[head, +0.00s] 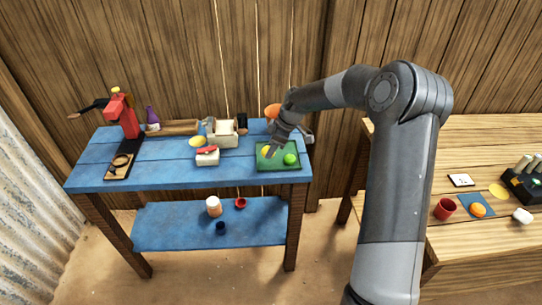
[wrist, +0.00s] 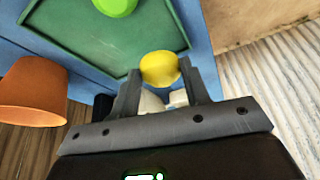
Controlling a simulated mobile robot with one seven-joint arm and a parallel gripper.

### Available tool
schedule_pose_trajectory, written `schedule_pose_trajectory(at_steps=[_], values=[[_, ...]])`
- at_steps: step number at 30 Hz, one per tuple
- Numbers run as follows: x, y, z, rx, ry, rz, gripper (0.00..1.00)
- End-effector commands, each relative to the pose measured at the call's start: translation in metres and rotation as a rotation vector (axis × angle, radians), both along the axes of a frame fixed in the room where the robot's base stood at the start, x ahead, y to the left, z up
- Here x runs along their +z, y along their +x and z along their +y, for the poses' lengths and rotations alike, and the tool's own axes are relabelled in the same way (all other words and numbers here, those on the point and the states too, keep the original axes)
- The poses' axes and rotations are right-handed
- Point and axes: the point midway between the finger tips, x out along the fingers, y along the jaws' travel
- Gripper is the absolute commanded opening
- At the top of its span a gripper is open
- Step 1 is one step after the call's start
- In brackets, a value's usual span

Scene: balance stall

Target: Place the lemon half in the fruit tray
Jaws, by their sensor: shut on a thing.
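The lemon half (wrist: 160,68) is yellow and sits between the two fingers of my gripper (wrist: 160,78). My gripper is shut on the lemon half. The tray also shows in the wrist view (wrist: 85,35), beyond the lemon half. I cannot tell whether the lemon half touches the tray. A green lime (head: 290,159) lies in the right part of the tray.
An orange pot (head: 272,111) stands behind the tray, close to my arm.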

Motion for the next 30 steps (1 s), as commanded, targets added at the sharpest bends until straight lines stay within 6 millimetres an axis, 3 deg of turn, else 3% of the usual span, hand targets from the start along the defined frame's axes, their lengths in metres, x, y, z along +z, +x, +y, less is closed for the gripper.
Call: schedule_pose_trajectory(at_steps=[5,12,23,24,30], values=[[-0.009,0.002,0.005,-0.001,0.000,0.001,0.21],[-0.041,0.002,0.004,-0.001,0.000,0.001,0.21],[-0.045,0.002,0.004,-0.001,0.000,-0.001,0.21],[-0.046,0.002,0.004,-0.001,0.000,-0.001,0.44],[-0.045,0.002,0.004,-0.001,0.000,-0.001,0.60]])
